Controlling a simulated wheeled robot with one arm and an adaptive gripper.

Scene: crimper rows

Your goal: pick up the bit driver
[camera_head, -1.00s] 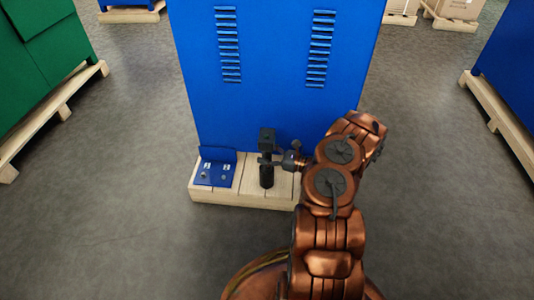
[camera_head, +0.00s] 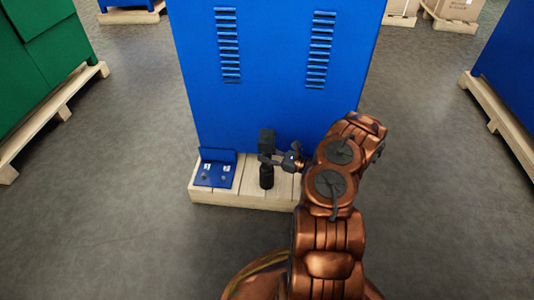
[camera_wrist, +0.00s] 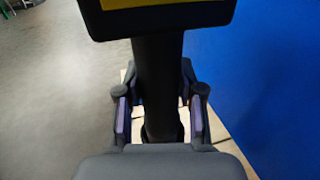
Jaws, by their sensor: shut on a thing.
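The bit driver (camera_head: 266,176) is a dark upright tool with a blocky head and a round lower end. In the head view it stands over the wooden pallet in front of the blue cabinet. In the wrist view its dark shaft (camera_wrist: 158,85) runs between my fingers, with a wide head bearing a yellow patch at the top. My gripper (camera_head: 271,160) reaches it from the right and is shut around its shaft; the fingers also show in the wrist view (camera_wrist: 159,113). I cannot tell whether its lower end touches the pallet.
The blue cabinet (camera_head: 275,75) rises directly behind the tool on the wooden pallet (camera_head: 235,197). A small blue bracket plate (camera_head: 214,173) sits on the pallet to the left. A green cabinet (camera_head: 40,60) stands at far left. The grey floor (camera_head: 120,220) is clear on the left.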

